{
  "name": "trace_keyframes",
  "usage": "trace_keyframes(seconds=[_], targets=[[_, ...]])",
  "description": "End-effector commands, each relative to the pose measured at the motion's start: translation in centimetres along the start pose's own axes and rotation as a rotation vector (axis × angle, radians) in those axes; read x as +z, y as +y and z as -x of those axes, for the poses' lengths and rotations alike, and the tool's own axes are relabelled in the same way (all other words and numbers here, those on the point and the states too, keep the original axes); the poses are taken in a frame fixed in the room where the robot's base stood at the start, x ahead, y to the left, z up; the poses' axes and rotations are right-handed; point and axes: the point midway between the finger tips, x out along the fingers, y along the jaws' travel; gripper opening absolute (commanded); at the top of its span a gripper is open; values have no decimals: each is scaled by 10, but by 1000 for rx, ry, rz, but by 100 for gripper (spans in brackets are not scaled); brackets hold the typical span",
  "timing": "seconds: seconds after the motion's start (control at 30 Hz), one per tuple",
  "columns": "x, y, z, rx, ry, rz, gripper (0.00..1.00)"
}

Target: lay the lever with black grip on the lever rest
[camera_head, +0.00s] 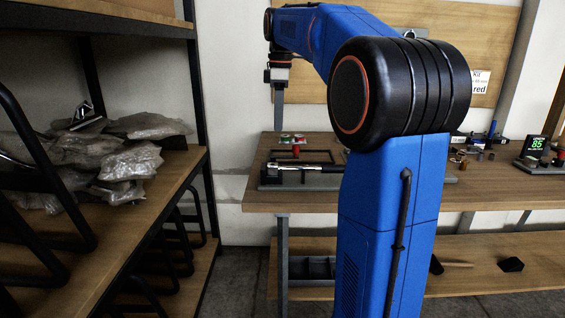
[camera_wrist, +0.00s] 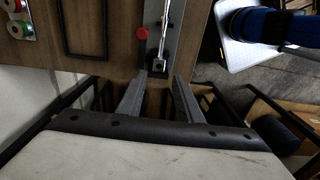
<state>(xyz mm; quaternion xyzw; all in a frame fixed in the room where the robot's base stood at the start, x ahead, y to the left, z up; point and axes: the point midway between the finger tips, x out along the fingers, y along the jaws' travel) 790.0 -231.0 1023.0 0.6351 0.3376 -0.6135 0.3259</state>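The lever with black grip lies on the workbench in the head view (camera_head: 312,167), its bright metal shaft lengthwise over a grey base (camera_head: 305,182). I cannot tell whether this base is the lever rest. In the wrist view the lever's shaft (camera_wrist: 165,25) runs up the picture, and its dark end (camera_wrist: 158,66) is near the table edge. My gripper (camera_wrist: 160,77) is open and empty, its two grey fingers apart, with the dark end showing just beyond the gap between the tips. In the head view my gripper (camera_head: 279,92) hangs above the bench's left end.
A red knob-like piece (camera_wrist: 142,33) is left of the shaft. A dark rectangular frame (camera_wrist: 84,28) and red and green round pieces (camera_wrist: 18,18) lie further left. Shelves with plastic bags (camera_head: 120,165) stand at the left. A display (camera_head: 536,147) stands on the bench's right.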

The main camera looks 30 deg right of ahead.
Motion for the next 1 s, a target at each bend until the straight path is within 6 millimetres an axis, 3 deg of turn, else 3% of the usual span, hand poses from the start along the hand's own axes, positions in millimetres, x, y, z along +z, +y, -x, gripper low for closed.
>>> trace_keyframes(seconds=[0.17,0.27,0.57,1.0], targets=[[0,-3,0,3,1,-6,32],[-3,-16,-3,16,4,-35,32],[-8,-107,-40,101,46,-264,32],[9,-242,-140,199,180,-633,32]])
